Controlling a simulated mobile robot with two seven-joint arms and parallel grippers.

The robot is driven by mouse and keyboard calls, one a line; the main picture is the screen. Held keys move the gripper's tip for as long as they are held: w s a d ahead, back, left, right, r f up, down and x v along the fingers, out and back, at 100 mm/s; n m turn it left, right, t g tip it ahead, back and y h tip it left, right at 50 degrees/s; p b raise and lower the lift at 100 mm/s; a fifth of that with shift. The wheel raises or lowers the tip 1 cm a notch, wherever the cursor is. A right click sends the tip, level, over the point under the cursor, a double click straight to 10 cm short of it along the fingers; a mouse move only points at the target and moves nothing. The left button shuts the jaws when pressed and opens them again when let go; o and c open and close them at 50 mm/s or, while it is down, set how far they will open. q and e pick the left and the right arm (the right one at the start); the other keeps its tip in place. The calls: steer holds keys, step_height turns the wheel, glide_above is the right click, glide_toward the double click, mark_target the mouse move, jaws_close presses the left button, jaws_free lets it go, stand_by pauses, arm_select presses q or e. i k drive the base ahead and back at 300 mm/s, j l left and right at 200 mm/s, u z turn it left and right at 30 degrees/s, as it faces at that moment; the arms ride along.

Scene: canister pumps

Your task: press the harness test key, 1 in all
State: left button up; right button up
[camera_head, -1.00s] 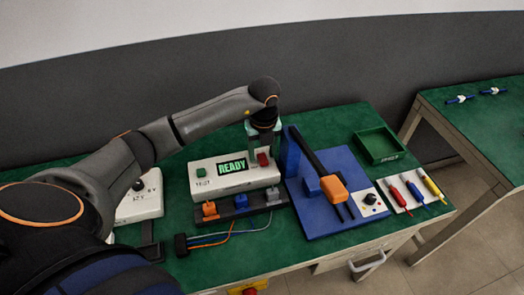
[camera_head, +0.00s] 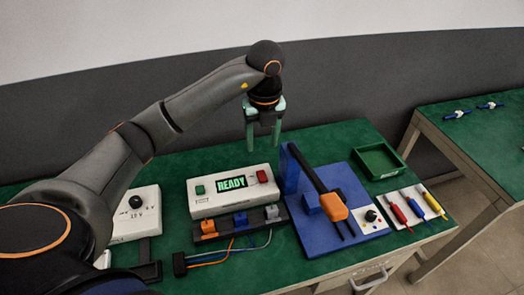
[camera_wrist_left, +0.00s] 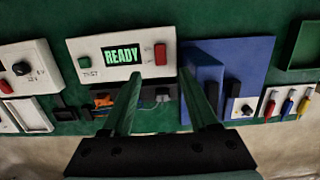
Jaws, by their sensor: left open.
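The harness tester (camera_head: 225,205) is a white box with a lit display (camera_head: 231,183) reading READY in green. A green key (camera_head: 199,190) sits at its left end, and it also shows in the left wrist view (camera_wrist_left: 84,63) with a label reading TEST below it. A red rocker-like control (camera_head: 262,176) is at the right end. My left gripper (camera_head: 262,143) is open and empty, fingers pointing down, raised above the back right of the tester. In the left wrist view its fingers (camera_wrist_left: 163,100) frame the view below the red control. My right gripper is not in view.
A connector block (camera_head: 240,226) with orange, blue and grey plugs lies in front of the tester. A blue fixture (camera_head: 320,235) with an orange-handled lever stands to the right.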

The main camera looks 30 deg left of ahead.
mark_target(200, 189)
steer(key=k, duration=1)
